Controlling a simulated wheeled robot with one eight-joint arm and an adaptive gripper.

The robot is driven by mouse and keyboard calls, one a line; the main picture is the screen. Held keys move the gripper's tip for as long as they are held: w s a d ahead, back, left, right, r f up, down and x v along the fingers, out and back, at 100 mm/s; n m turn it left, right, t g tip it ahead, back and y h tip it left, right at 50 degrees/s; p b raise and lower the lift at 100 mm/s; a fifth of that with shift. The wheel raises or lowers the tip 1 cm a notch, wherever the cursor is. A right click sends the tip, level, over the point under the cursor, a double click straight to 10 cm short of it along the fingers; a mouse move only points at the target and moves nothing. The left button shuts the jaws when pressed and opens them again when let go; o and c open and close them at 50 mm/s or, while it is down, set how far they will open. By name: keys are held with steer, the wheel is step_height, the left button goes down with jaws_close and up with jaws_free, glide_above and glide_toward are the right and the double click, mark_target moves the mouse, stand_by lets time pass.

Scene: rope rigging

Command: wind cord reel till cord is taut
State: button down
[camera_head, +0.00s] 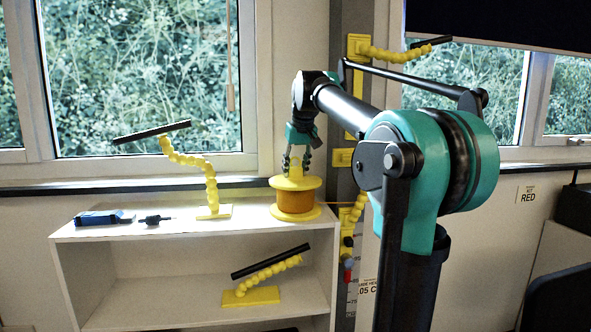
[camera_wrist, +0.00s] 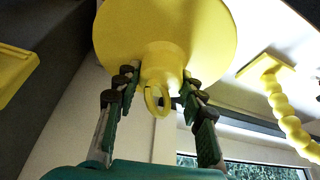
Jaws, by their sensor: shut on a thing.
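The cord reel (camera_head: 297,182) stands upright on the right end of the white shelf top, with yellow flanges and orange cord (camera_head: 296,202) wound between them. A thin run of cord (camera_head: 337,204) leaves the reel to the right, looking about level and straight, towards the grey post; how tight it is cannot be told. My gripper (camera_head: 296,163) comes down from above onto the reel's top. In the wrist view my gripper (camera_wrist: 160,84) is shut on the yellow hub of the reel (camera_wrist: 165,32), fingers on both sides. A yellow ring (camera_wrist: 153,100) sticks out of the hub between the fingers.
A yellow jointed arm with a black bar (camera_head: 212,185) stands left of the reel. A blue tool (camera_head: 103,217) lies further left. Another jointed arm (camera_head: 262,290) is on the lower shelf. The grey post (camera_head: 345,230) with yellow brackets (camera_head: 341,157) rises close on the right.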

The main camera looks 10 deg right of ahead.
steer(key=shift+m, duration=0.3)
steer(key=m+h, duration=0.2)
steer(key=m, duration=0.2)
steer(key=shift+m, duration=0.3)
steer(key=m+h, duration=0.1)
steer(key=m, duration=0.1)
steer(key=m+g+h, duration=0.1)
steer(key=m, duration=0.2)
steer(key=shift+m, duration=0.4)
steer(key=c, duration=0.9)
jaws_free()
steer(key=shift+r, duration=0.1)
steer(key=v, duration=1.1)
steer(key=shift+a+r, duration=0.15)
steer(key=shift+r, duration=0.3)
steer(key=shift+w, duration=0.1)
